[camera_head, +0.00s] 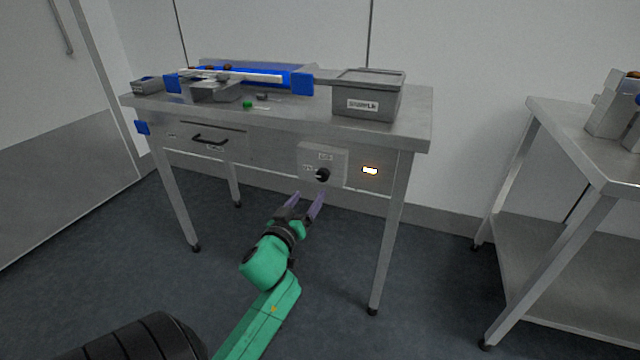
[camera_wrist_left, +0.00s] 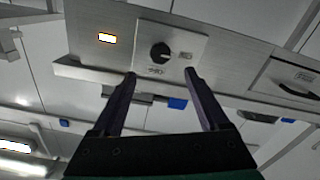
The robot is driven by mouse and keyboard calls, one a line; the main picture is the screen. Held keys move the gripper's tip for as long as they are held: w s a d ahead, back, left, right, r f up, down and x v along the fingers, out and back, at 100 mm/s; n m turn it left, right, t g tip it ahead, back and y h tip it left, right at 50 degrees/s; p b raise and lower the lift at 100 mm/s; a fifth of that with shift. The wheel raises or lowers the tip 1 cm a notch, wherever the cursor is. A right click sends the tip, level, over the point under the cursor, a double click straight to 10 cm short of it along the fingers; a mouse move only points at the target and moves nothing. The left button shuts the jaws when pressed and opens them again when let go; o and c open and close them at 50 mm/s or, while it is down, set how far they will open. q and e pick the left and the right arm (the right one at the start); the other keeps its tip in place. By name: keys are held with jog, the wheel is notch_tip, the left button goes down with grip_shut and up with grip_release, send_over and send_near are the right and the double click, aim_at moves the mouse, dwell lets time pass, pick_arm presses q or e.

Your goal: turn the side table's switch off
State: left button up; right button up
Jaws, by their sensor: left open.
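The side table's switch is a black round knob (camera_head: 322,175) on a light grey plate (camera_head: 334,156) on the table's front apron. It also shows in the left wrist view as a black knob (camera_wrist_left: 160,52) with small labels beside it. A lit indicator (camera_head: 370,170) glows to the right of the plate; the left wrist view shows it too (camera_wrist_left: 107,38). My left gripper (camera_head: 306,203) is open and empty, in front of and a little below the knob, apart from it. In the left wrist view its fingers (camera_wrist_left: 160,78) stand either side below the knob. My right gripper is not seen.
The steel side table (camera_head: 290,118) carries a grey lidded bin (camera_head: 368,95), a blue tray (camera_head: 250,72) and a small green object (camera_head: 247,104). A drawer with a black handle (camera_head: 210,139) is left of the switch. Another steel table (camera_head: 570,125) stands at the right. The floor between is clear.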

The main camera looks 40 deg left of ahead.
aim_at(321, 177)
pick_arm(q)
jog(key=x, duration=0.9)
jog(key=shift+w+a+b, duration=0.1)
jog(key=shift+b, duration=0.3)
jog(key=shift+f, duration=0.1)
grip_shut()
